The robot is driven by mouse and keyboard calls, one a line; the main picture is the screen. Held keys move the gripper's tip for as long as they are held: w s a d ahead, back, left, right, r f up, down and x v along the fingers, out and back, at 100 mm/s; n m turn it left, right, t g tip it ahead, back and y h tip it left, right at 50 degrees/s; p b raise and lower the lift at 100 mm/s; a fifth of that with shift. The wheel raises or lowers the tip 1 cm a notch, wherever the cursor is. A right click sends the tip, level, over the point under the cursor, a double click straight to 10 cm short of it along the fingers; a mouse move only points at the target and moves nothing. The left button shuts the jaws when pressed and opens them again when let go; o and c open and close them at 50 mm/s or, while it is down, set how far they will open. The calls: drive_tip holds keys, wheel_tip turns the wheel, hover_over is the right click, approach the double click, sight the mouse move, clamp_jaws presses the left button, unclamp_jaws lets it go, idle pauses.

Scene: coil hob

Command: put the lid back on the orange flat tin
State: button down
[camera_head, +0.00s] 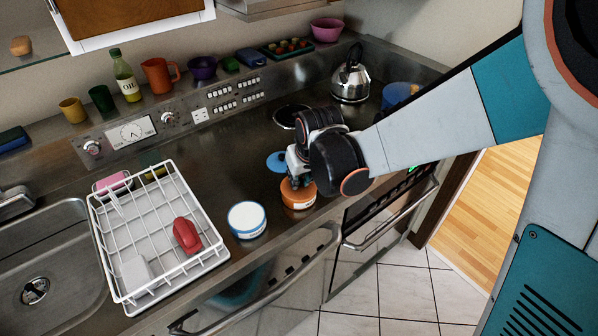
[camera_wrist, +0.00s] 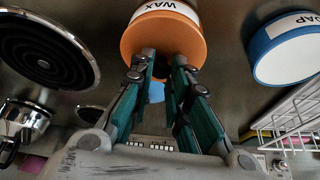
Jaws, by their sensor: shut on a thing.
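The orange flat tin (camera_head: 299,200) stands near the counter's front edge, with a white band on its side. In the wrist view the orange tin (camera_wrist: 165,10) has a WAX label, and a round orange lid face (camera_wrist: 163,40) fills its top. My gripper (camera_head: 297,181) is directly above it in the head view. In the wrist view the fingertips of my gripper (camera_wrist: 163,58) are at the orange lid, shut on it. The fingers hide the exact grip. I cannot tell whether the lid rests fully on the rim.
A blue disc (camera_head: 277,162) lies on the counter behind the tin. A blue SOAP tin (camera_head: 247,220) stands to the left, then a white dish rack (camera_head: 131,257). A kettle (camera_head: 351,80) and a blue container (camera_head: 398,95) stand behind to the right.

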drive_tip(key=c, duration=1.4)
unclamp_jaws()
drive_tip(key=shift+c, duration=0.2)
drive_tip(key=shift+o, duration=0.2)
drive_tip(key=o, duration=0.4)
drive_tip(key=shift+o, duration=0.2)
drive_tip(key=shift+r, duration=0.1)
drive_tip(key=shift+r+p, duration=2.5)
drive_tip(key=shift+r, duration=0.95)
